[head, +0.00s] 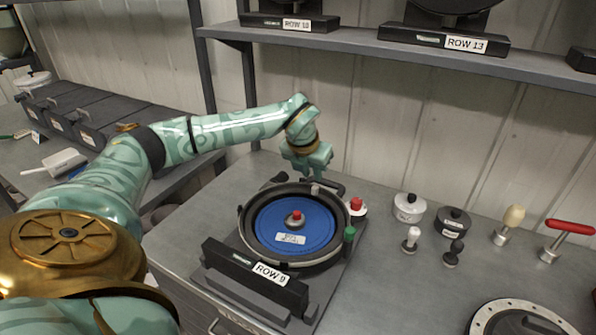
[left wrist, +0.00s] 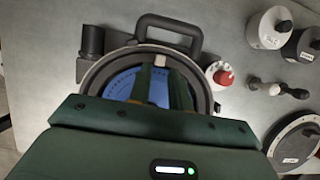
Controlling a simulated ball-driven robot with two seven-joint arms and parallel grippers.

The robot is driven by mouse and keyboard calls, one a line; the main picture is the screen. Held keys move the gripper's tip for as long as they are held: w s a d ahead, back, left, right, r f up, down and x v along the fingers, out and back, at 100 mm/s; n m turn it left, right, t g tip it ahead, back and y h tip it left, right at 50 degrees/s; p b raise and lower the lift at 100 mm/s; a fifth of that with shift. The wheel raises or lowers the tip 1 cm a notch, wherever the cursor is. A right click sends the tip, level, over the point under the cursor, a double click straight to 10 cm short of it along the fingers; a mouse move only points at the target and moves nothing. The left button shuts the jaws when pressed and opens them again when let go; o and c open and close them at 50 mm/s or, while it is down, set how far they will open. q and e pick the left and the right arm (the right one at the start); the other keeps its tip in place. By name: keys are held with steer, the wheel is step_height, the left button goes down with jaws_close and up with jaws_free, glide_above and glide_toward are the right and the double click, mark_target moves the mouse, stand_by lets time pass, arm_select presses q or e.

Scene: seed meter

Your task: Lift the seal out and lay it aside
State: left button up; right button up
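The seed meter's round dark housing (head: 245,225) lies open and face up on the bench. Inside it sits a blue disc (head: 270,235) with a pale label and a red-tipped hub (head: 295,217). A dark ring (head: 333,249) surrounds the disc; I cannot tell for sure whether it is the seal. A small pale tab (head: 315,188) stands at the ring's back edge. My left gripper (head: 312,172) is above that back edge, pointing down. In the left wrist view its two fingers (left wrist: 161,88) are apart over the blue disc (left wrist: 122,84), with nothing clearly held. My right gripper is not in view.
A ROW 9 bracket (head: 255,280) stands at the meter's front. A red knob (head: 356,204) and green knob (head: 349,235) flank its right. Weights (head: 409,207), small tools and a metal ring (head: 490,318) stand farther right.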

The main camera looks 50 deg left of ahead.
mark_target(314, 188)
arm_select(q)
steer(key=x, duration=0.3)
steer(key=s+b+x, duration=0.1)
steer(key=x, duration=0.1)
steer(key=shift+w+d+f, duration=0.1)
steer(key=shift+d+f, duration=0.2)
steer(key=shift+f, duration=0.1)
steer(key=shift+w+a+f, duration=0.1)
steer(key=shift+w+f, duration=0.05)
steer(key=shift+f, duration=0.1)
jaws_close()
steer(key=shift+r, duration=0.1)
step_height(314, 188, up, 10)
steer(key=p, duration=0.1)
steer(key=shift+p, duration=0.4)
